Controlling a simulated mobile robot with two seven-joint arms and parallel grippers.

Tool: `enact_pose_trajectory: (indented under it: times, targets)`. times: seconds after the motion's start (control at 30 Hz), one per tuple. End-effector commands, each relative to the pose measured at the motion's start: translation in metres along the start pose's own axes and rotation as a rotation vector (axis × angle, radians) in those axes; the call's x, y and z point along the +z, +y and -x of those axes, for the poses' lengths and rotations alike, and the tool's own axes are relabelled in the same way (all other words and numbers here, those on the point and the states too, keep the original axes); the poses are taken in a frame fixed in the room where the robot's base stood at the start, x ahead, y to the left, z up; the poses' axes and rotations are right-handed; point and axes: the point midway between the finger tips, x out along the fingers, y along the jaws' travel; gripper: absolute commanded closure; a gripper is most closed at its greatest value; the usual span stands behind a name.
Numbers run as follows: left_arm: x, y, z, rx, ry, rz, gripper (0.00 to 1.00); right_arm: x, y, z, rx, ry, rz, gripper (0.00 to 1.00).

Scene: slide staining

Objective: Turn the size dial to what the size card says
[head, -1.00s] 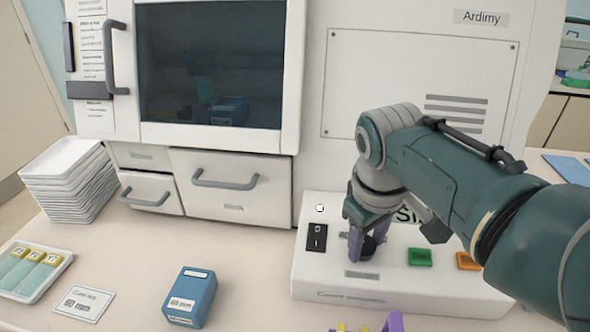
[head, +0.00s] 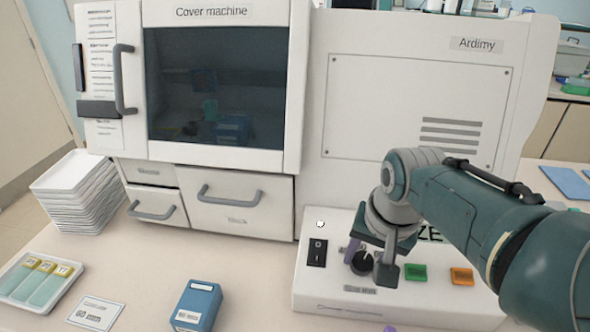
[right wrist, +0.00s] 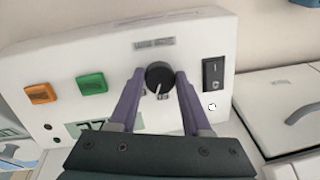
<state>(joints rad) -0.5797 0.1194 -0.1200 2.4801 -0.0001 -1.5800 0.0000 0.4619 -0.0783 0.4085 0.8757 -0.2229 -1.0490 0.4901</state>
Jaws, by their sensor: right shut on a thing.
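The dark round size dial (head: 362,262) sits on the sloping white control panel (head: 330,285). My right gripper (head: 368,257) is shut on it, and its purple fingers show on either side of the dial (right wrist: 158,77) in the right wrist view. A white pointer line on the dial points toward my gripper's palm in that view. The scale marks are too small to read. The white size card (head: 97,313) lies flat at the lower left and appears to read 60 mm. My left gripper is out of view.
A black switch (head: 317,252) is left of the dial; green (head: 416,272) and orange (head: 461,276) buttons are right of it. A blue box (head: 196,306) and a tray of slides (head: 35,296) stand on the table. The cover machine (head: 300,100) rises behind.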

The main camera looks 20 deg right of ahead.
Motion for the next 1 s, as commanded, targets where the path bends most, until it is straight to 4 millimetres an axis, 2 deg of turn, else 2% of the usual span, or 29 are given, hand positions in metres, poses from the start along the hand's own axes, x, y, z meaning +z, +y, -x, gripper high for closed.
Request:
enact_pose_trajectory:
  times: [0.5, 1.0]
  targets:
    - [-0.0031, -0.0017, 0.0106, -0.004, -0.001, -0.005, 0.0, 0.0007, -0.0002, 0.0002, -0.058, 0.025, -0.404, 1.0]
    - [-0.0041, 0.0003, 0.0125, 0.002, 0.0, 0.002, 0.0, 0.0006, 0.0002, -0.0006, -0.076, 0.034, -0.533, 1.0]
